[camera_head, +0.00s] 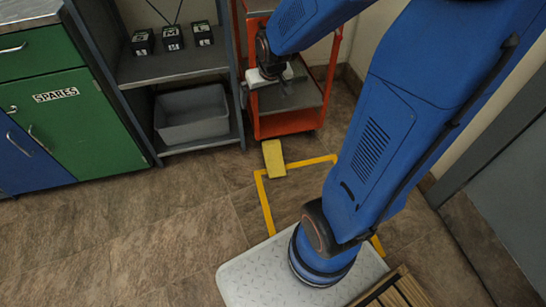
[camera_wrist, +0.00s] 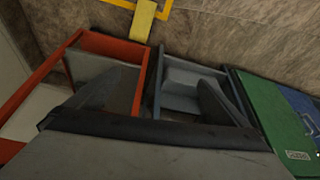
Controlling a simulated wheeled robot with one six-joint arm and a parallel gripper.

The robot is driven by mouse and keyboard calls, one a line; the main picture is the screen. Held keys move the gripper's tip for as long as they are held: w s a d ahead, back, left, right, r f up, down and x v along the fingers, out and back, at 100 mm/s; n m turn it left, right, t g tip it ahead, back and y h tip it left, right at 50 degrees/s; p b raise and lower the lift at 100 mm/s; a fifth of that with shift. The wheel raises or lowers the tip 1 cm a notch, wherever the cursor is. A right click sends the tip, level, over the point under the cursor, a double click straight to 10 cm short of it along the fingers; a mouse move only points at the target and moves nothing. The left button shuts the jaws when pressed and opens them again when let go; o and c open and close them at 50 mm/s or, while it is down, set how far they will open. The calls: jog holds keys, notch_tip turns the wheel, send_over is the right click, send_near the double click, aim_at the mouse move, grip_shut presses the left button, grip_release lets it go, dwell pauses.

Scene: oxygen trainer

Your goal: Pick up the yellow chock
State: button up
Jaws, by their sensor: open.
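The yellow chock (camera_head: 273,158) lies on the brown tiled floor in front of the red cart, at a corner of the yellow floor line. In the wrist view the yellow chock (camera_wrist: 143,20) shows at the top edge, partly cut off by the frame. My gripper (camera_head: 283,88) is up by the red cart, beyond the chock and apart from it. In the wrist view my gripper (camera_wrist: 152,95) has its two dark fingers spread wide, with nothing between them.
The red cart (camera_head: 257,125) has grey shelves close around my gripper. A grey shelf unit (camera_head: 165,68) holds a grey bin (camera_head: 191,115) and several black boxes. A green cabinet (camera_head: 75,120) stands at left. The floor left of the chock is clear.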

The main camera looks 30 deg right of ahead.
jog(key=w+d+f, duration=0.4)
jog(key=w+f, duration=0.3)
jog(key=f, duration=0.4)
jog(key=m+h, duration=0.1)
jog(key=m, duration=0.1)
send_over(275, 155)
jog(key=s+a, duration=0.2)
jog(key=s, duration=0.3)
notch_tip(275, 155, down, 33)
jog(key=x, duration=1.1)
jog(key=shift+s+d+f, duration=0.1)
jog(key=shift+d, duration=0.15)
jog(key=shift+w+x, duration=0.2)
jog(key=shift+x, duration=1.25)
jog(key=shift+w+x, duration=0.15)
jog(key=shift+x, duration=1.3)
jog(key=shift+a, duration=0.2)
jog(key=shift+w, duration=0.1)
jog(key=c, duration=1.6)
jog(key=shift+r, duration=0.25)
